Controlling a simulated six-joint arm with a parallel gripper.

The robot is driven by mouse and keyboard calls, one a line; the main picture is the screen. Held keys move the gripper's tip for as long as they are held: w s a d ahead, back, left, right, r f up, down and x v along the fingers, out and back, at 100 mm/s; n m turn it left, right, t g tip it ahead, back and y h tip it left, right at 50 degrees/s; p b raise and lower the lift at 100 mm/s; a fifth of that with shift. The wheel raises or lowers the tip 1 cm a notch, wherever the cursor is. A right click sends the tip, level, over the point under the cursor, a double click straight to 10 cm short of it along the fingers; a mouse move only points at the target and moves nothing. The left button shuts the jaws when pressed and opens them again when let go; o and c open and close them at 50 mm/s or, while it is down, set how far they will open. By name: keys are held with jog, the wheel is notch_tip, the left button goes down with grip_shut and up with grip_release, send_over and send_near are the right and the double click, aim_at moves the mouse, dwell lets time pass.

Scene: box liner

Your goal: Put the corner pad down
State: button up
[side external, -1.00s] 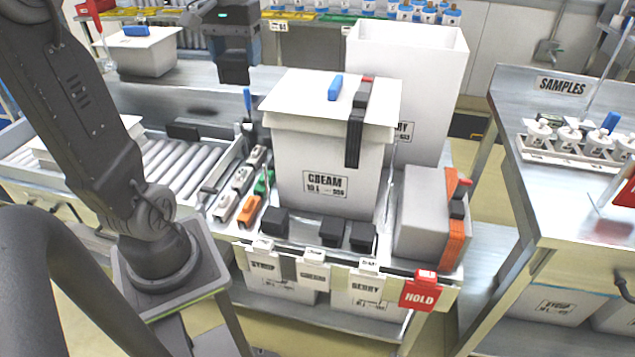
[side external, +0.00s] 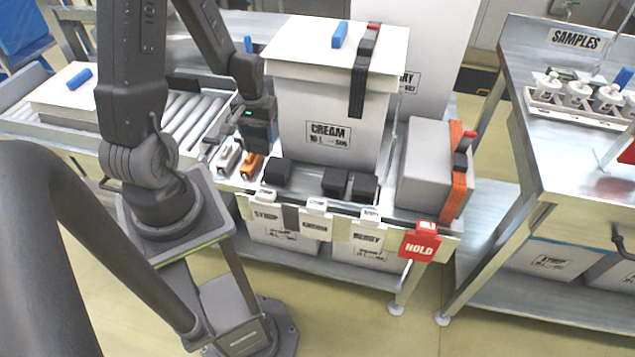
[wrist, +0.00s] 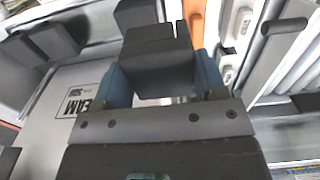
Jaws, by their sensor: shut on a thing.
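My gripper (side external: 258,128) is low beside the front left of the white CREAM box (side external: 325,143). In the wrist view, the blue fingers of my gripper (wrist: 163,78) are shut on a dark grey corner pad (wrist: 152,52). This pad is hard to make out in the side view. Another dark pad (side external: 277,171) sits on the bench at the box's front left corner. It also shows in the wrist view (wrist: 136,12), just beyond the held pad. Two more dark pads (side external: 350,184) sit side by side in front of the box. Whether the held pad touches the bench I cannot tell.
An orange clamp (side external: 251,164) and a white one (side external: 228,158) lie just left of the pads. A roller conveyor (side external: 190,112) is farther left. A grey block with orange bands (side external: 425,165) stands right of the box. A red HOLD tag (side external: 419,241) hangs at the front edge.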

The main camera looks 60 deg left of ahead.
jog(key=w+d+f, duration=0.4)
jog(key=w+d, duration=0.1)
jog(key=w+d+f, duration=0.3)
jog(key=shift+w, duration=0.1)
jog(key=shift+f, duration=2)
jog(key=shift+f, duration=0.1)
jog(key=o, duration=0.6)
